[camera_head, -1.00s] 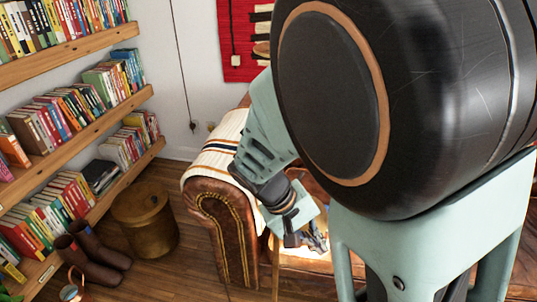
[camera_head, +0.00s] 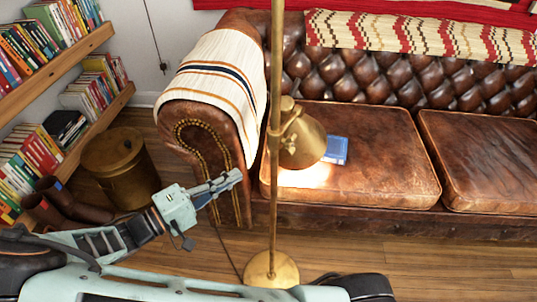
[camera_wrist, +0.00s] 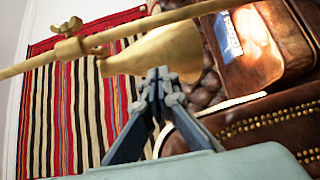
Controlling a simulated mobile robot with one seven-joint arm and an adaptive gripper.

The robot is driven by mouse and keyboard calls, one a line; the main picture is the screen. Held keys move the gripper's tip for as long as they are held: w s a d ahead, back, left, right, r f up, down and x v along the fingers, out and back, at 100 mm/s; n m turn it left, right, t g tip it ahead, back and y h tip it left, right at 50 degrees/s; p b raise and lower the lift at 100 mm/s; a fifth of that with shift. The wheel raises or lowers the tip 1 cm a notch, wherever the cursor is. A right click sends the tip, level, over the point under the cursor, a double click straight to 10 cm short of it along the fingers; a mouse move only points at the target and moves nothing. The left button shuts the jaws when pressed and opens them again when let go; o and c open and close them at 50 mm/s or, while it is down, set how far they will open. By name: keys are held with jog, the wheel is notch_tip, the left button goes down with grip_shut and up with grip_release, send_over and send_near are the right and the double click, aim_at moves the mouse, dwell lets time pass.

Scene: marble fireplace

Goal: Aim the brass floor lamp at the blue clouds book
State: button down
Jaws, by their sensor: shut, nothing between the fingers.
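The brass floor lamp stands upright before the sofa, its pole (camera_head: 276,190) rising from a round base (camera_head: 271,271). Its shade (camera_head: 303,141) tilts down to the right, and a bright patch of light falls on the seat just below it. The blue clouds book (camera_head: 337,150) lies on the left seat cushion, right of the shade and partly hidden by it. In the wrist view the shade (camera_wrist: 165,52) is just beyond my fingertips, and the book (camera_wrist: 228,35) is farther right. My gripper (camera_head: 238,174) is shut and empty, left of the pole; contact with the shade cannot be told.
The sofa arm (camera_head: 218,95), draped with a striped cloth, rises behind my gripper. A brass drum (camera_head: 121,168), brown boots (camera_head: 65,200) and bookshelves (camera_head: 60,65) stand at the left. A cord runs to the lamp base. Wooden floor (camera_head: 430,262) is clear at the right.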

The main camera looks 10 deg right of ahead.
jog(key=w+d+t+b, duration=0.1)
jog(key=w+d+b, duration=0.3)
jog(key=w+d, duration=0.3)
jog(key=shift+w+d+r+n, duration=0.15)
jog(key=shift+d+n, duration=0.15)
jog(key=shift+d, duration=1.85)
jog(key=shift+w+d+f+p, duration=0.2)
jog(key=shift+w+d+p, duration=0.75)
jog(key=shift+w+d, duration=0.25)
jog(key=shift+a+f, duration=0.1)
jog(key=shift+a, duration=0.1)
